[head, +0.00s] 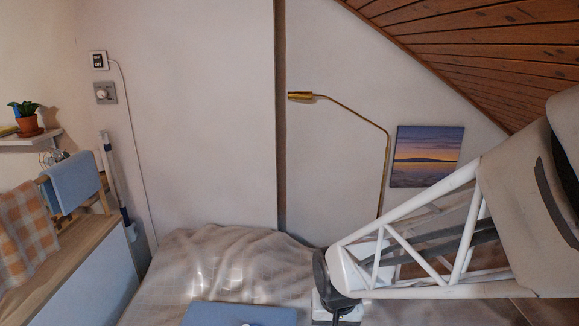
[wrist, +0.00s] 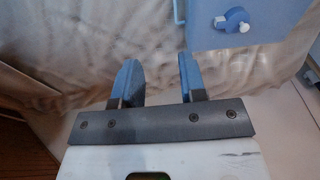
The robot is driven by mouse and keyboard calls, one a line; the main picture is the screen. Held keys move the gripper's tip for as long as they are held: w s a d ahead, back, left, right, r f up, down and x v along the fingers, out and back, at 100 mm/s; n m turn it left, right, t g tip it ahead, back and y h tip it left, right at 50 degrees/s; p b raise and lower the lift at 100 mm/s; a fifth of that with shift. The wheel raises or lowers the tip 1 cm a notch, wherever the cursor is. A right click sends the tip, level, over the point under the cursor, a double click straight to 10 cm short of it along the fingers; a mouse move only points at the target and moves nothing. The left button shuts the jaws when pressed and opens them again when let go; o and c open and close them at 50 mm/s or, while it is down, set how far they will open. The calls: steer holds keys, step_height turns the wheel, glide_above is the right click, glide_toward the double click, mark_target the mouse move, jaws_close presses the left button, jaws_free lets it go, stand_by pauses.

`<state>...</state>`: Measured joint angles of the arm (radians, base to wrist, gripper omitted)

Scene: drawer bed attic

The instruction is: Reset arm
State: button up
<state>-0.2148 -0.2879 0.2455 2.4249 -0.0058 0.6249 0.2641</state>
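My gripper (wrist: 158,65) shows in the wrist view with its two blue-grey fingers apart and nothing between them. Beyond the fingertips are the side of the bed's crumpled beige cover and, at upper right, a flat light-blue panel (wrist: 208,36) with a small blue round thing (wrist: 234,22) on it that has a white knob. In the head view my white lattice arm reaches in from the right over the bed. The fingers cannot be made out there.
The bed (head: 225,262) fills the lower middle, with a blue flat thing (head: 240,315) at its front edge. A brass lamp (head: 385,165) stands by the wall. A wooden-topped cabinet (head: 75,250) with a blue cloth (head: 75,183) is at left. The ceiling (head: 480,50) slopes at upper right.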

steer(key=s+d+r+t, duration=0.1)
steer(key=s+d+r, duration=0.8)
steer(key=s+r, duration=0.3)
step_height(320, 180, up, 3)
steer(key=shift+s+d+f+h, duration=0.15)
steer(key=shift+d+h, duration=0.05)
steer(key=shift+h, duration=0.1)
